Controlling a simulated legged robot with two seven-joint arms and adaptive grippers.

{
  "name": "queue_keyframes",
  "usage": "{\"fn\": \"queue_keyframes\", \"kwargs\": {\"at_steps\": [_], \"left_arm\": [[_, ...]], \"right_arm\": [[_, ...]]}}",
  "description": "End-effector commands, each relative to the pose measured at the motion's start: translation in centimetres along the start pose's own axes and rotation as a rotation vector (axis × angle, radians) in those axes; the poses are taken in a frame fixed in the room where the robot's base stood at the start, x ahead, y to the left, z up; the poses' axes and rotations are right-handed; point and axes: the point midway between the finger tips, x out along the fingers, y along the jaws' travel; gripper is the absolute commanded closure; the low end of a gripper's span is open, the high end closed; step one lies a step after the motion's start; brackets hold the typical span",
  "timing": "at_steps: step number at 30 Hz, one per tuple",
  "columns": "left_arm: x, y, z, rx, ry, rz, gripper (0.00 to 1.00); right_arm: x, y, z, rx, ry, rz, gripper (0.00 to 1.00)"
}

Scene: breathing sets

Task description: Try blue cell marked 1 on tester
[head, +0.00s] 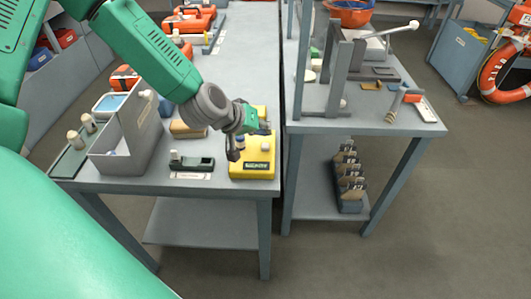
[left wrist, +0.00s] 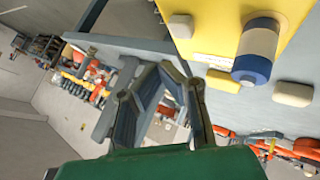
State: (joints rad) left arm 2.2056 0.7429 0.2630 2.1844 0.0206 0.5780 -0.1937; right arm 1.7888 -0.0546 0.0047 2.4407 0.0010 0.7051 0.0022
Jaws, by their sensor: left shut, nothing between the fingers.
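A yellow box (head: 252,168) with a dark panel on its front, perhaps the tester, sits near the front right corner of the left bench. My left gripper (head: 237,146) is shut and empty, just above the box's left side. In the left wrist view the gripper (left wrist: 155,90) points past the yellow box (left wrist: 205,20). A cell (left wrist: 256,50) with a pale body and blue end shows against the box, apart from the fingers. Its mark cannot be read. A small dark green device (head: 191,163) stands left of the box. My right gripper is not in view.
A grey open bin (head: 125,150) and a green tray (head: 72,160) with pale-capped bottles stand at the left. A gap separates the left bench from the right bench (head: 350,122), which carries a lever press frame.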

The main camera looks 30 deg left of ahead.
Motion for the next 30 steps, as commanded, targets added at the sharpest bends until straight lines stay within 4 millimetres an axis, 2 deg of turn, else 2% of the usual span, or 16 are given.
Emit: {"fn": "queue_keyframes", "kwargs": {"at_steps": [1, 6, 30], "left_arm": [[0.74, -0.52, 0.54, 0.001, 0.0, 0.0, 1.0], [1.41, -0.98, 1.04, 0.001, 0.0, 0.0, 1.0], [1.38, -0.95, 1.02, 0.001, 0.0, 0.0, 1.0]], "right_arm": [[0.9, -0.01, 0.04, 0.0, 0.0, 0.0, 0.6], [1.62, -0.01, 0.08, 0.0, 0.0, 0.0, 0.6], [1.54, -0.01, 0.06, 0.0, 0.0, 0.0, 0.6]]}}
